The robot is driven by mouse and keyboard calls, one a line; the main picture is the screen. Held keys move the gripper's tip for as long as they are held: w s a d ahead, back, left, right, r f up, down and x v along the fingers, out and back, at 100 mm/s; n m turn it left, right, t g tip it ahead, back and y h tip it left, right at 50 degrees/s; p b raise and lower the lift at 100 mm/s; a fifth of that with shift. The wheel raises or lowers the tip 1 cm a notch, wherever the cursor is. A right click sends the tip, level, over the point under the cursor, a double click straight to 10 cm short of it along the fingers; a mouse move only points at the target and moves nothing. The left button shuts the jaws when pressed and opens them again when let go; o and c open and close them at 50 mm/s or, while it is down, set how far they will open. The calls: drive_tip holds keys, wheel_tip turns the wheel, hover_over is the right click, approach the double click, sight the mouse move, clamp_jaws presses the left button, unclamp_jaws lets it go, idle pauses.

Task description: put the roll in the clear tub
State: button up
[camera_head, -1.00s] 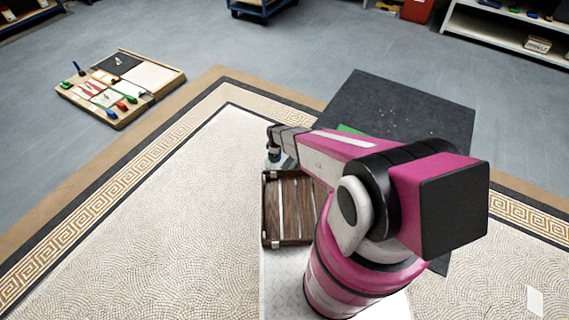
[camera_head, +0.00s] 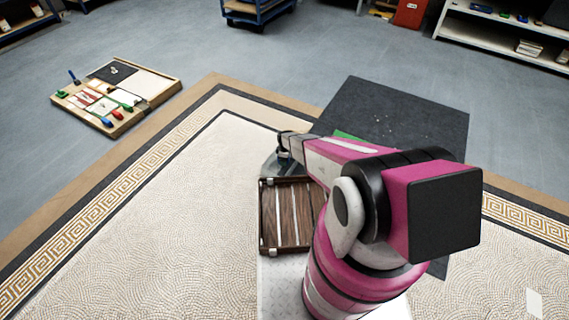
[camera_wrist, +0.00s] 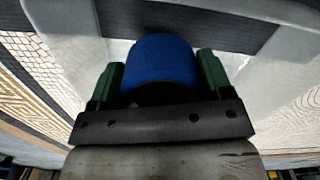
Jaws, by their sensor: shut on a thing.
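A blue roll (camera_wrist: 165,62) sits between the two green fingers of my gripper (camera_wrist: 160,78) in the wrist view, and the gripper is shut on it. The pale, see-through walls of the clear tub (camera_wrist: 72,62) show around the roll in that view. I cannot tell how deep the roll is or whether it touches the tub. In the head view, part of the clear tub (camera_head: 272,168) shows just behind the wooden crate, under my gripper (camera_head: 284,152). My arm hides the rest of the tub, and the roll is not clear there.
A slatted wooden crate (camera_head: 288,240) stands in front of the tub, close to my arm. A dark mat (camera_head: 405,110) lies behind my arm. A wooden board with coloured tools (camera_head: 150,92) lies on the floor at far left. The patterned mosaic floor (camera_head: 180,210) at left is clear.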

drive_tip(key=shift+f, duration=1.75)
drive_tip(key=shift+f, duration=0.2)
drive_tip(key=o, duration=0.9)
drive_tip(key=shift+r, duration=0.1)
wheel_tip(320, 180, up, 12)
drive_tip(key=s+d+r+m, duration=0.4)
drive_tip(key=s+r, duration=0.4)
drive_tip(key=r, duration=0.6)
drive_tip(key=s+d+r+m, duration=0.4)
drive_tip(key=s+r+m, duration=0.2)
drive_tip(key=r, duration=0.8)
drive_tip(key=s+d+r+m, duration=0.4)
drive_tip(key=s+r, duration=0.7)
drive_tip(key=r, duration=0.3)
drive_tip(key=shift+m, duration=0.4)
